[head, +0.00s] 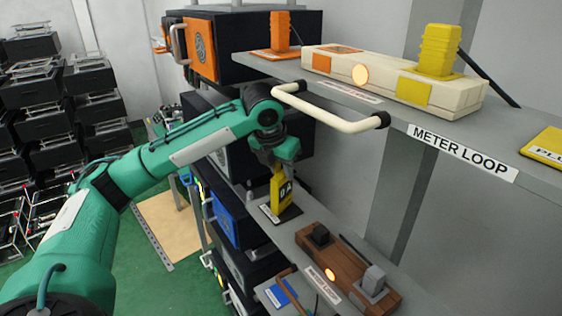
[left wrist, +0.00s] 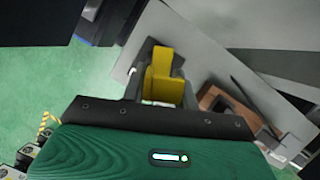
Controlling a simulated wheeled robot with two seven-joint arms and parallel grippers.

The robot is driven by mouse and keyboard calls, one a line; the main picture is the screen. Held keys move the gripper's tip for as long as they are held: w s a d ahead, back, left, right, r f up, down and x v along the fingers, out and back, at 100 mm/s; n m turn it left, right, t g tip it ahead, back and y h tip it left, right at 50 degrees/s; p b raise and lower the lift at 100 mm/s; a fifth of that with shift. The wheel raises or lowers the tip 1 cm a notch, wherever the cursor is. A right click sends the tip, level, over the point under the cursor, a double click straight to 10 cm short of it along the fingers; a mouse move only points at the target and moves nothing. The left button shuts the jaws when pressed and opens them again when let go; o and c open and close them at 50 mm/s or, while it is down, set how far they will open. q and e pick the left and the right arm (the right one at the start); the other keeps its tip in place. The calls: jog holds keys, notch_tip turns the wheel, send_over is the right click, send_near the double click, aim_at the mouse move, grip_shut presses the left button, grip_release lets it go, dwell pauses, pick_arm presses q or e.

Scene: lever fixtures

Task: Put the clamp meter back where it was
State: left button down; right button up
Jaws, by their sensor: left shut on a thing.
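The clamp meter (head: 280,193) is yellow with a dark face reading "0A", and it stands roughly upright at the lower shelf. My left gripper (head: 283,168) is shut on its upper part from above. A dark pad (head: 291,212) with a small white label lies right under the meter; I cannot tell whether the meter touches it. In the left wrist view the yellow meter (left wrist: 165,82) sits between the fingers of my left gripper (left wrist: 163,92), and the dark pad (left wrist: 145,52) shows beside it. My right gripper is not in view.
A cream bar handle (head: 335,112) juts from the upper shelf close to my left wrist. That shelf bears a cream unit (head: 395,82) with yellow and orange parts. A brown wooden unit (head: 345,262) with a lit lamp stands on the lower shelf, to the right of the pad.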

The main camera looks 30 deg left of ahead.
pick_arm(q)
jog(key=shift+f, duration=0.1)
jog(key=shift+s+a, duration=0.1)
jog(key=shift+s, duration=0.15)
jog(key=c, duration=1.5)
grip_release()
jog(key=o, duration=0.4)
jog(key=shift+o, duration=0.2)
jog(key=shift+w, duration=0.15)
